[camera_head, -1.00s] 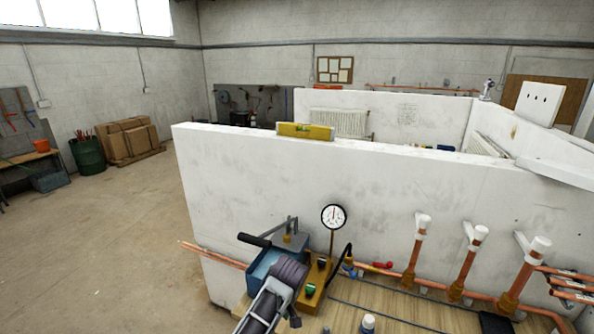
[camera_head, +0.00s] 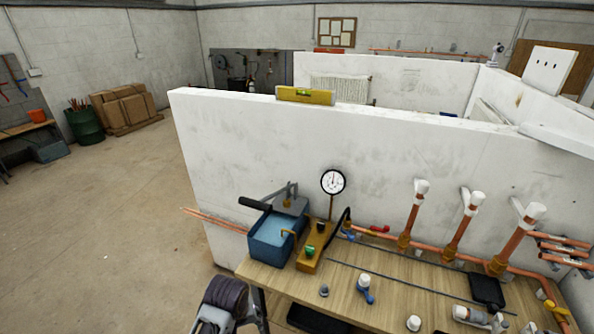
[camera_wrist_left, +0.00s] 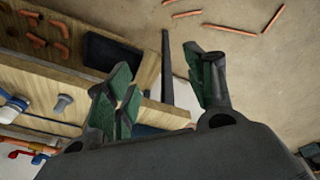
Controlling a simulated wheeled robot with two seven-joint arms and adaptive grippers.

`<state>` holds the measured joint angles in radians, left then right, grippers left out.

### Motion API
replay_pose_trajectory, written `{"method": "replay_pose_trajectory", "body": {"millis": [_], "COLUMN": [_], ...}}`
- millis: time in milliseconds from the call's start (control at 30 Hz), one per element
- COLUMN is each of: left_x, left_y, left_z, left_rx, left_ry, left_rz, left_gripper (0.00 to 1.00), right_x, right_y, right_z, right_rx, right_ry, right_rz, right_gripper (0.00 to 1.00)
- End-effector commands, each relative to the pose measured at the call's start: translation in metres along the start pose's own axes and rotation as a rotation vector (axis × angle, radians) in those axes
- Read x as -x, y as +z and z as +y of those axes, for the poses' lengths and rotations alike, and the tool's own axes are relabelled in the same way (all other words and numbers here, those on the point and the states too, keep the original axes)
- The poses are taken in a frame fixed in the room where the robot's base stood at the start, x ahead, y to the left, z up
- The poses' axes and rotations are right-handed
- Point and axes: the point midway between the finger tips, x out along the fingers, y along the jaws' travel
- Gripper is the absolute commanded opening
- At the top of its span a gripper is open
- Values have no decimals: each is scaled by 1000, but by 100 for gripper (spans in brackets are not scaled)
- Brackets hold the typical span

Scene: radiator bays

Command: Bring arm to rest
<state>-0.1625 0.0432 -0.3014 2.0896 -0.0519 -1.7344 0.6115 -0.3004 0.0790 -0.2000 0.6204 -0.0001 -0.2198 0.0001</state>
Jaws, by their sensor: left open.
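My left gripper (camera_wrist_left: 162,88) shows in the left wrist view with its green-padded fingers spread apart. Nothing is between them. In the head view only part of my left arm (camera_head: 224,300) shows at the bottom, in front of the bench's left front corner; its fingers are not clear there. In the wrist view the wooden bench (camera_wrist_left: 105,94) lies to the left of the fingers and the floor (camera_wrist_left: 250,60) beyond them. The head view shows the bench top (camera_head: 390,287) apart from the arm. My right gripper is not in view.
A blue-tank test pump (camera_head: 272,240) and pressure gauge (camera_head: 333,182) stand on the bench. White-capped copper pipes (camera_head: 410,215) stand along the wall (camera_head: 290,150). A yellow level (camera_head: 305,96) rests on top of it. Copper offcuts (camera_wrist_left: 228,28) lie on the floor. The left floor is mostly clear.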

Motion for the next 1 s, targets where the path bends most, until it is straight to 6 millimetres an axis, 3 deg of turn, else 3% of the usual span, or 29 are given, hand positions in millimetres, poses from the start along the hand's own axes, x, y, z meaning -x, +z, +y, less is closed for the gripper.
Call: {"method": "replay_pose_trajectory", "body": {"millis": [500, 1000], "left_x": [28, 50], "left_y": [41, 57], "left_z": [-68, -97], "left_rx": [-298, -454], "left_ry": [28, 18], "left_rz": [66, 110], "left_gripper": [54, 54], "right_x": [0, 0], "right_y": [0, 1], "right_z": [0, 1], "right_rx": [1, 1], "right_ry": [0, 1], "right_rz": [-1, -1], "right_gripper": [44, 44]}}
